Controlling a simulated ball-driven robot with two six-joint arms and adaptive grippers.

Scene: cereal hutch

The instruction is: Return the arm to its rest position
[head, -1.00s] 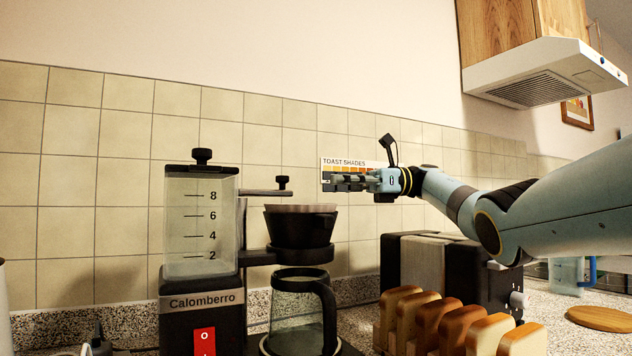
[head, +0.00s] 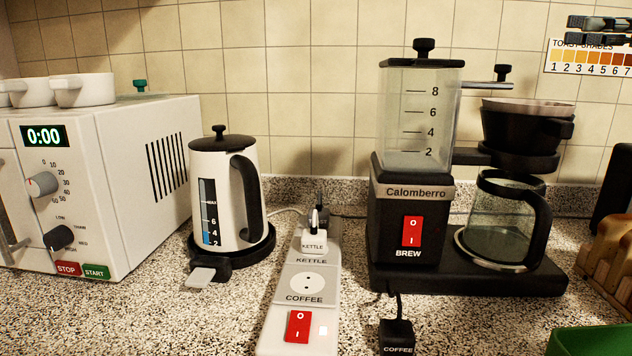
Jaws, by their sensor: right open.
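My right gripper (head: 582,29) shows at the top right edge, in front of the upper edge of the toast shades chart (head: 590,60). Its fingers point left and are apart, with nothing between them. The rest of the right arm is outside the picture. My left gripper and arm are not in view.
The coffee maker (head: 415,225) stands below and left of the gripper, its glass jug (head: 505,225) in place. A kettle (head: 222,190), power strip (head: 268,335) and white oven (head: 125,190) stand further left. Air around the gripper looks clear.

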